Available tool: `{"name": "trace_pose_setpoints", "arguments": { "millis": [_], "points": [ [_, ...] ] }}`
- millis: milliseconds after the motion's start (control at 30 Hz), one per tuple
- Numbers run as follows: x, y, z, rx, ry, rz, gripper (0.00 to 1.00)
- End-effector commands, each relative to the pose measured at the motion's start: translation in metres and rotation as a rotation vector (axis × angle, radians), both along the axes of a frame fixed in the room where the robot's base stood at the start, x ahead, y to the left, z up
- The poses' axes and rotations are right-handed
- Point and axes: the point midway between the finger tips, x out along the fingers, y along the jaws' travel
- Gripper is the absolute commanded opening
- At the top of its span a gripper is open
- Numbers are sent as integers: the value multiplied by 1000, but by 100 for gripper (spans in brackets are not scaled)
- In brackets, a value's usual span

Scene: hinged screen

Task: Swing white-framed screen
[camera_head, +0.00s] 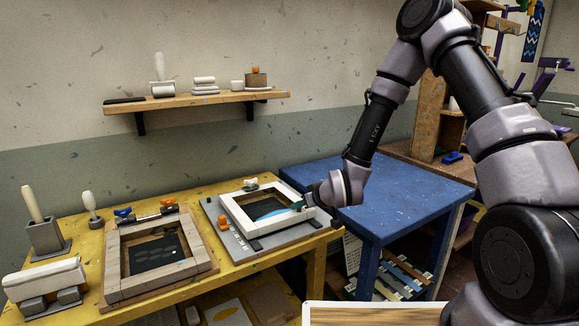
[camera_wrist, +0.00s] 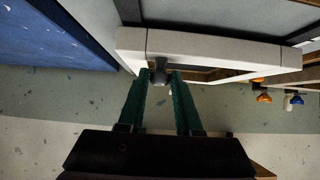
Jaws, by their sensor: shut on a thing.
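The white-framed screen (camera_head: 235,214) sits over a grey base board (camera_head: 216,222) on the right part of the yellow table. Blue shows inside its frame. I cannot tell whether it lies flat or is slightly raised. My gripper (camera_head: 301,204) is at the right side of the frame. In the wrist view the white frame (camera_wrist: 215,46) crosses the top, and my gripper's teal fingers (camera_wrist: 160,77) are closed around a small dark knob (camera_wrist: 160,70) at the frame's edge.
A wood-framed screen (camera_head: 113,265) lies to the left on the yellow table (camera_head: 75,236), near orange and blue clamp knobs. A blue table (camera_head: 385,180) with a clear top stands to the right. A wall shelf (camera_head: 190,101) holds small items above.

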Motion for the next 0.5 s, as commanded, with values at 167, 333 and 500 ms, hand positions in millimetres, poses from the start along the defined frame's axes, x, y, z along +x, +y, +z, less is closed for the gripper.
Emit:
{"name": "trace_pose_setpoints", "arguments": {
  "millis": [167, 333, 500],
  "points": [
    [7, 4, 19, 2, -11, 1, 0],
    [12, 8, 34, 3, -12, 1, 0],
    [16, 10, 49, 3, -11, 2, 0]
  ]
}}
